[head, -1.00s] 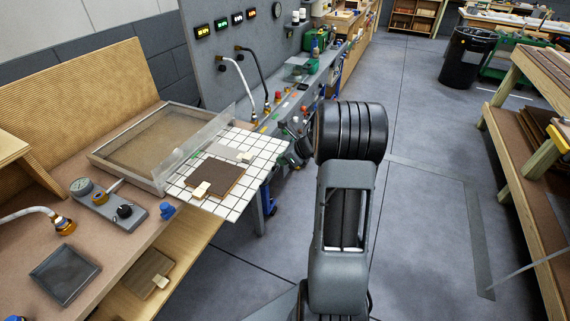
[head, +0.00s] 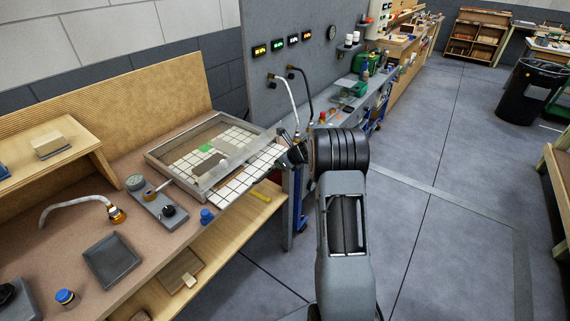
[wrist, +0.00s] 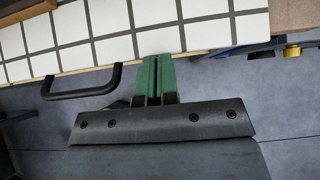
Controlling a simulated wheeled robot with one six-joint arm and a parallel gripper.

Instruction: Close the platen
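The platen (head: 236,183) is a white board with a dark square grid. In the head view part of it lies inside the shallow clear-topped frame (head: 158,160), and part sticks out at the frame's right side. In the wrist view the platen (wrist: 110,50) has a black bar handle (wrist: 85,90) on its near edge. My gripper (wrist: 157,62) has green fingers pressed close together with only a thin dark line between them. Its tips are at the platen's edge, right of the handle, with nothing visible between them. In the head view my gripper (head: 290,155) is small and partly hidden by my arm.
A gauge and knob unit (head: 158,208), a blue knob (head: 207,216), a dark tray (head: 112,260) and a hose (head: 75,207) lie on the bench. A grey panel (head: 290,45) with lit displays stands behind. Open floor (head: 440,200) lies right.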

